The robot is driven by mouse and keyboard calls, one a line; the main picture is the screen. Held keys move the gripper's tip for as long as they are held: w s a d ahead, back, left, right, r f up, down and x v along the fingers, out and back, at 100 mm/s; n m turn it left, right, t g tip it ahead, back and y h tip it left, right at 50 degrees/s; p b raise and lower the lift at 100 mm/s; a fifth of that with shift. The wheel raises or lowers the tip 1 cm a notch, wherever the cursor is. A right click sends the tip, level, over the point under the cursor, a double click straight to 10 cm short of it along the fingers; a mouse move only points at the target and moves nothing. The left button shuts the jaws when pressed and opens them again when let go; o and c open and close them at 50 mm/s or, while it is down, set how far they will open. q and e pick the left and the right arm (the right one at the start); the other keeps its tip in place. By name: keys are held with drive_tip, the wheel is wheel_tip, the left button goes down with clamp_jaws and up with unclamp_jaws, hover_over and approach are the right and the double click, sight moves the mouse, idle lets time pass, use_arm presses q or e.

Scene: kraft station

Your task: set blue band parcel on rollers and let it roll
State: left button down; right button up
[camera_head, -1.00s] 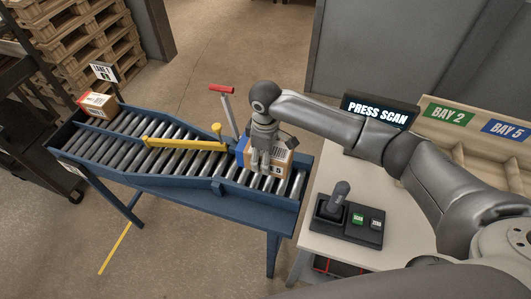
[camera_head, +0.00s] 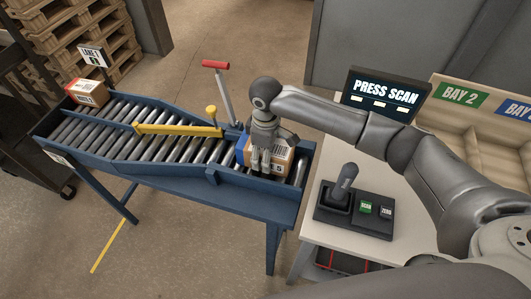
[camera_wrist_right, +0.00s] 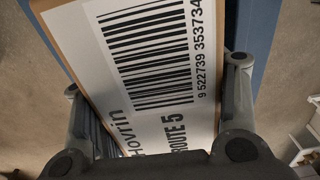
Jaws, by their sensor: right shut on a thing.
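The blue band parcel (camera_head: 279,158) is a brown box with a white label and a blue band on its left side. It is at the right end of the roller conveyor (camera_head: 175,146). My right gripper (camera_head: 262,165) is shut on it from above. In the right wrist view the parcel's label (camera_wrist_right: 155,70) with a barcode and "ROUTE 5" lies between the two fingers. I cannot tell whether its underside touches the rollers. My left gripper is not in view.
A yellow diverter bar (camera_head: 178,130) crosses the rollers left of the parcel. A red-handled lever (camera_head: 216,65) stands behind. Another parcel (camera_head: 87,93) sits at the far left end. A table with a joystick panel (camera_head: 354,211) and the PRESS SCAN screen (camera_head: 387,93) are at right.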

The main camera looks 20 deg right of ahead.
drive_tip(key=shift+r, duration=0.1)
drive_tip(key=o, duration=1.4)
drive_tip(key=shift+c, duration=0.2)
wheel_tip(320, 180, up, 12)
drive_tip(key=shift+s, duration=0.1)
